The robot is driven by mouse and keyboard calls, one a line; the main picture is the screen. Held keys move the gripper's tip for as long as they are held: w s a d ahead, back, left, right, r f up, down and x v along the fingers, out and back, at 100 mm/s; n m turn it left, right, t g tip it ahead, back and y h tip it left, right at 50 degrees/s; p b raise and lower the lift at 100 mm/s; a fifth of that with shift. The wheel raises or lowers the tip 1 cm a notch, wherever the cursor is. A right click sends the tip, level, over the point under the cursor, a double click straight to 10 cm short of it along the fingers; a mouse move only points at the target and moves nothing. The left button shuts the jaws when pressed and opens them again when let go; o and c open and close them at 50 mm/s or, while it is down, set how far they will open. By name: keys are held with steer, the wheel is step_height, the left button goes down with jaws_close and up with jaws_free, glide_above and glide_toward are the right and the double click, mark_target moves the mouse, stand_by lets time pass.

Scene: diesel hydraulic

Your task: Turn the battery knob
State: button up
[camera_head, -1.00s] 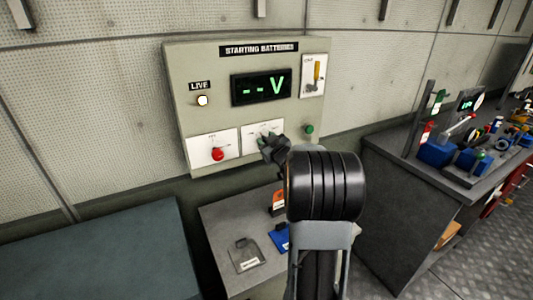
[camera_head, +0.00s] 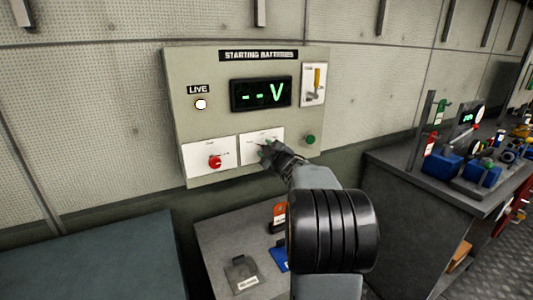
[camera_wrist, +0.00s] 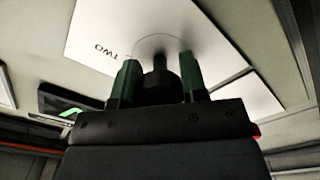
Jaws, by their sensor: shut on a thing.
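The starting batteries panel (camera_head: 190,120) is on the wall, with a "-- V" display (camera_head: 260,94). My gripper (camera_head: 267,152) is at the white plate (camera_head: 256,137) at the panel's lower middle. In the wrist view the black battery knob (camera_wrist: 160,78) is between my two green fingers, which are shut on it. The word "TWO" is legible on the plate beside it. In the head view my gripper hides most of the knob, so its pointing direction is hard to tell.
A red knob (camera_head: 215,162) is left of my gripper and a green button (camera_head: 310,139) is right of it. A lever switch (camera_head: 317,80) is at the panel's upper right. A low bench (camera_head: 215,225) with tags is below. A cluttered counter (camera_head: 400,180) stands at right.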

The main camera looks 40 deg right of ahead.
stand_by(0.3)
steer(key=o, duration=0.9)
steer(key=s, duration=0.4)
steer(key=s+a, duration=0.1)
steer(key=s, duration=0.4)
steer(key=s+a, duration=0.1)
steer(key=s, duration=0.3)
steer(key=shift+s+b, duration=0.3)
steer(key=shift+s, duration=0.05)
